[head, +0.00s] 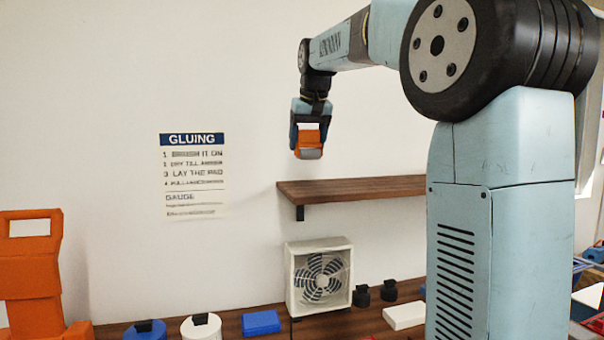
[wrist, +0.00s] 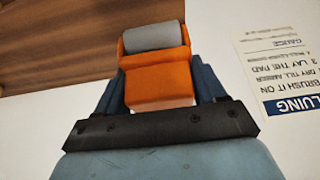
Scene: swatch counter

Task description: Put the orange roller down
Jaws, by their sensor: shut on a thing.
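The orange roller (head: 309,140) has an orange body and a grey roll at its end. My gripper (head: 309,128) is shut on it and holds it in the air in front of the white wall, above and to the left of the wooden shelf in the head view. In the wrist view the orange roller (wrist: 158,75) sits between the two blue fingers of my gripper (wrist: 160,88), with its grey roll pointing away from the palm. Nothing is seen touching the roller except the fingers.
The wall shelf (head: 350,190) is bare where I see it. Below, the counter (head: 285,326) carries a white fan (head: 319,276), a blue block (head: 261,322), a white block (head: 404,315), lidded tubs (head: 201,327) and small black items (head: 389,290). An orange object (head: 30,270) stands left.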

